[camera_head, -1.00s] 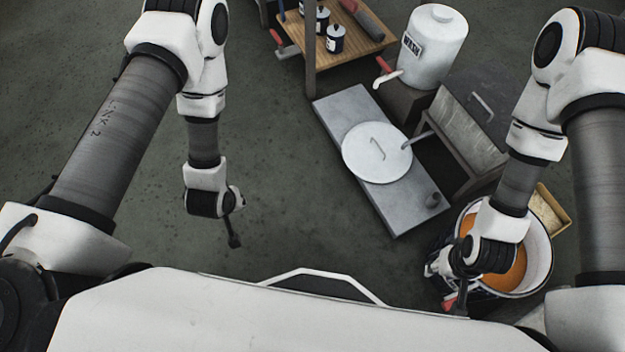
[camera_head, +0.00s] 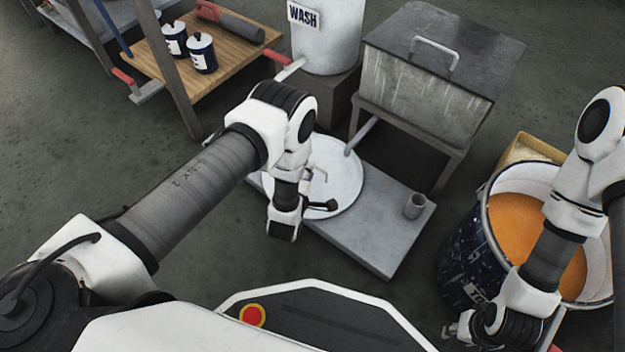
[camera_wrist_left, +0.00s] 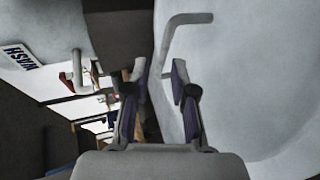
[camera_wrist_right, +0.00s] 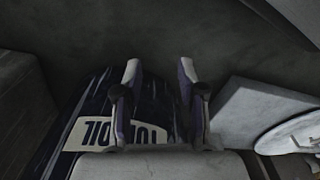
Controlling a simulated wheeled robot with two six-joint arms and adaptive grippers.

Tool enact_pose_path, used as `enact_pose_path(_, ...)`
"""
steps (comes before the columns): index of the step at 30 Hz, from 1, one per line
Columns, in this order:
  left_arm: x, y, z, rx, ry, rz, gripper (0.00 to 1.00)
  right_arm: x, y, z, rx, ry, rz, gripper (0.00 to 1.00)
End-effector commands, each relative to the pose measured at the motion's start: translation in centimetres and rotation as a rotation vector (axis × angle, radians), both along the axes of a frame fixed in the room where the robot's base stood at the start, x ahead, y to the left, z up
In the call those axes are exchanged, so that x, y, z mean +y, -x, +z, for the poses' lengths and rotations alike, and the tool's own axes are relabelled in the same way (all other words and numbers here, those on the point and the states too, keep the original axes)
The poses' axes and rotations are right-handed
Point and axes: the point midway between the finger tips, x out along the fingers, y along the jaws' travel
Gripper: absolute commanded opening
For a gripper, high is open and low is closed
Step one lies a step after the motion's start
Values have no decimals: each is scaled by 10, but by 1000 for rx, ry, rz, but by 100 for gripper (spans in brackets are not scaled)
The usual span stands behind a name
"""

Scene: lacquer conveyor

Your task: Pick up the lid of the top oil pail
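A round white lid-like disc (camera_head: 345,165) with a bent bar handle (camera_wrist_left: 188,19) lies on a grey slab. My left gripper (camera_head: 326,192) is over the disc beside the handle; in the left wrist view its open fingers (camera_wrist_left: 160,75) are at the handle's near end, with no grip seen. A dark blue pail (camera_head: 468,262), with an "OIL" label (camera_wrist_right: 100,134) in the right wrist view, stands uncovered at right, holding orange liquid (camera_head: 520,225). My right gripper (camera_wrist_right: 159,80) is open and empty beside the pail; my wrist partly hides it in the head view.
The grey slab (camera_head: 375,245) carries a small grey cup (camera_head: 415,206). A "WASH" tank (camera_head: 330,40) and a grey lidded box (camera_head: 420,85) stand behind. A wooden shelf (camera_head: 150,65) with small blue cans (camera_head: 202,55) is at back left. The floor at left is clear.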

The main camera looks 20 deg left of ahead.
Motion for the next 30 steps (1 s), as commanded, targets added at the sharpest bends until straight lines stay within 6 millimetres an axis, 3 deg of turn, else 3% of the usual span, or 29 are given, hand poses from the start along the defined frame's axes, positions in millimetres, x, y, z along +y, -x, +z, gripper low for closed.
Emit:
enact_pose_path(6,-1,-29,-22,-2,-2,-1,25,-1,-11,-45,-31,6,15,40)
enact_pose_path(9,0,-43,-24,1,-2,-1,25,-1,-15,-53,-42,7,20,40)
enact_pose_path(16,0,-46,-20,3,-3,-1,25,-1,-17,-50,-45,9,22,40)
enact_pose_path(17,0,-46,-20,3,-3,-1,18,-1,-17,-50,-45,9,22,40)
enact_pose_path(18,0,-46,-20,3,-3,-1,4,-1,-16,-50,-45,9,22,40)
enact_pose_path(19,0,-46,-20,3,-3,-1,0,-1,-16,-50,-45,9,22,40)
enact_pose_path(30,0,-45,-19,4,-3,-1,0,-1,-16,-49,-44,8,22,40)
